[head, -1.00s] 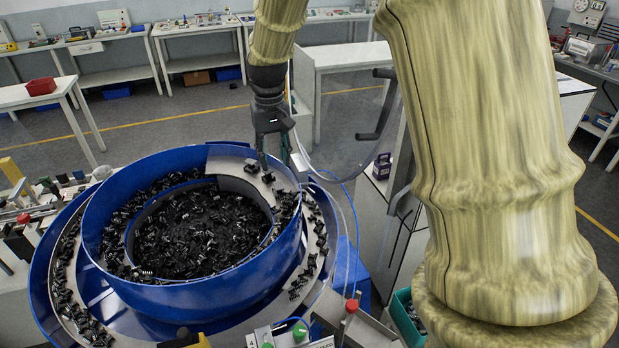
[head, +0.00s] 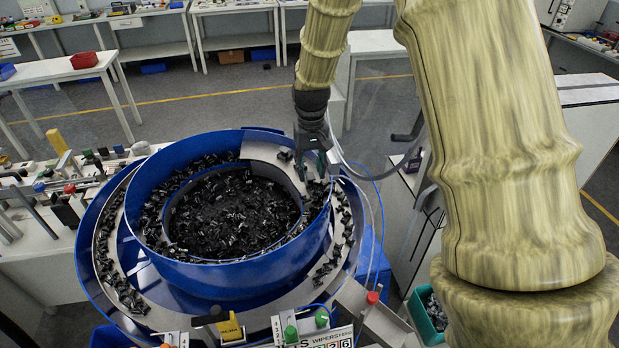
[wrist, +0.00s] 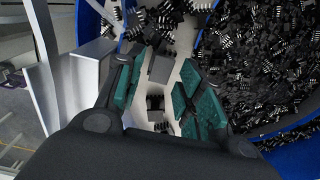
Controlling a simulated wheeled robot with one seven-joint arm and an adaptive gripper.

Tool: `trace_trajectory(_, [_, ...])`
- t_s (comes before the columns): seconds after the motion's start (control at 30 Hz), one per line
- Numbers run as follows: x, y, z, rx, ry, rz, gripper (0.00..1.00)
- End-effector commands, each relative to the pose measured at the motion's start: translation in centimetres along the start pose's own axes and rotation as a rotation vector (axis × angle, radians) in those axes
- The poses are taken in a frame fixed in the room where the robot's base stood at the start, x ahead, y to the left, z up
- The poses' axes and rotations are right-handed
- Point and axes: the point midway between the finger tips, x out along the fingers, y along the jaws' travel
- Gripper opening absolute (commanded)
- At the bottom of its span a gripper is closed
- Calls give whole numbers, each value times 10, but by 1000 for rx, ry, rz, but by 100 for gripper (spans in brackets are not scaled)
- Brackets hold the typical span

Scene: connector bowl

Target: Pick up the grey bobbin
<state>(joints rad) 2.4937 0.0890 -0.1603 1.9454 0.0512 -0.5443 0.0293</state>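A plain grey block (wrist: 160,68), which may be the grey bobbin, shows in the wrist view on the pale track, between my finger ends. I cannot tell whether either finger touches it. My gripper (wrist: 163,62) is open, with green pads on both sides of the track. A dark ribbed piece (wrist: 155,102) lies between the pads, closer to the palm. In the head view my gripper (head: 319,170) points down over the right back part of the bowl's track. I cannot make out the grey block there.
The blue bowl (head: 140,205) holds a heap of black connectors (head: 235,210). Several more connectors lie along its track, close to my fingers. A blue bowl wall and a grey metal piece (wrist: 88,75) stand beside my left finger in the wrist view.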

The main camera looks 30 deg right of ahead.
Motion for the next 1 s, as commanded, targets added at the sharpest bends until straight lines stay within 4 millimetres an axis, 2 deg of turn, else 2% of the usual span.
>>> trace_trajectory(0.33, [27, -2, 0, -1, -1, 0, 38])
trace_trajectory(0.67, [32, -2, 0, -1, 0, 0, 38])
trace_trajectory(0.83, [32, -2, 0, -1, 0, 0, 12])
trace_trajectory(1.0, [32, -2, 0, -1, 0, 0, 12])
